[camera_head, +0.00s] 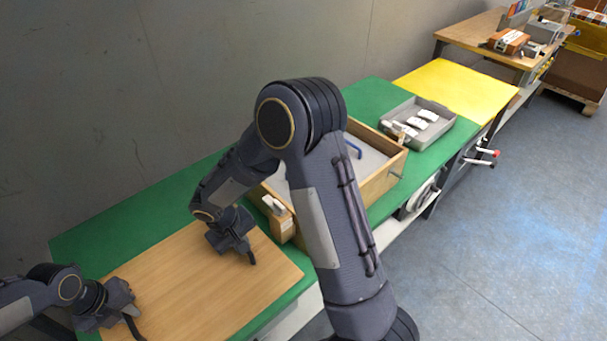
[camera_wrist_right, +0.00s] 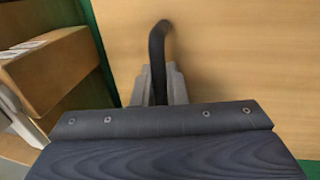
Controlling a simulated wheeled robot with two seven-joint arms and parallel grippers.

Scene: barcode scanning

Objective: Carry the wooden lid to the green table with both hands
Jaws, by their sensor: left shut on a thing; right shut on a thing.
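The wooden lid (camera_head: 205,280) is a flat, light-brown board over the near left end of the green table (camera_head: 95,235). I cannot tell whether it rests on the table or is held just above it.
Beyond are a grey tray (camera_head: 447,118) of white items and a yellow table (camera_head: 455,85). A wall (camera_head: 150,100) runs behind.

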